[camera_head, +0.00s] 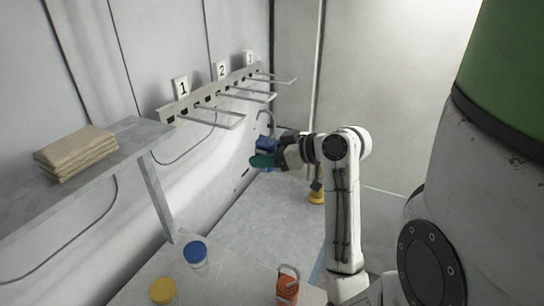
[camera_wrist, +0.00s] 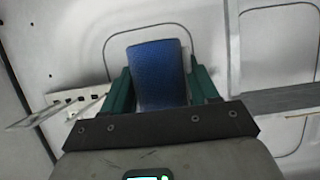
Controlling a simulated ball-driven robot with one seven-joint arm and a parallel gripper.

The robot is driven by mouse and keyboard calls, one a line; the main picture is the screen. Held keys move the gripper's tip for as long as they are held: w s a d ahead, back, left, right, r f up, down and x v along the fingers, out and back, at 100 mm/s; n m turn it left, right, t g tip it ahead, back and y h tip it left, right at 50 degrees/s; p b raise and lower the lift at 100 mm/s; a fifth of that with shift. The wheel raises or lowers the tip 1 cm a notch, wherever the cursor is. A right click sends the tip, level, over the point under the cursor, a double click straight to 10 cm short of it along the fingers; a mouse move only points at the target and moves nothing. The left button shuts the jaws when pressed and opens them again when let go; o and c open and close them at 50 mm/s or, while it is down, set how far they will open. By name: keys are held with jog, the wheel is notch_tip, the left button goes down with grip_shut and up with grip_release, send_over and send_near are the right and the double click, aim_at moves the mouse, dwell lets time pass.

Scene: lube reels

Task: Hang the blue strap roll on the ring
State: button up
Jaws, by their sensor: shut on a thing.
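The blue strap roll (camera_head: 267,143) is between the green fingers of my gripper (camera_head: 263,158) in the head view. In the wrist view the roll (camera_wrist: 160,72) fills the space between the two green fingers (camera_wrist: 162,88), which are shut on it. It is held in the air near the white wall. A thin grey curved loop (camera_head: 268,115) shows on the wall just above the roll; I cannot tell if it is the ring or whether the roll touches it. The roll's lower part is hidden by my fingers.
A wall rail (camera_head: 208,99) with long wire hooks and labels 1, 2 and 3 is up and left of my gripper. A shelf (camera_head: 130,142) holds folded cloths (camera_head: 76,152). Below are a blue-lidded jar (camera_head: 196,254), a yellow-lidded jar (camera_head: 163,291) and an orange container (camera_head: 287,289).

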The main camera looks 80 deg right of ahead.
jog(key=b+x, duration=0.3)
jog(key=x, duration=0.4)
jog(key=shift+w, duration=0.25)
dwell(0.6)
jog(key=shift+d+f, duration=0.1)
jog(key=o, duration=1.3)
jog(key=b+v, duration=0.1)
jog(key=v, duration=0.9)
jog(key=shift+s+b, duration=0.35)
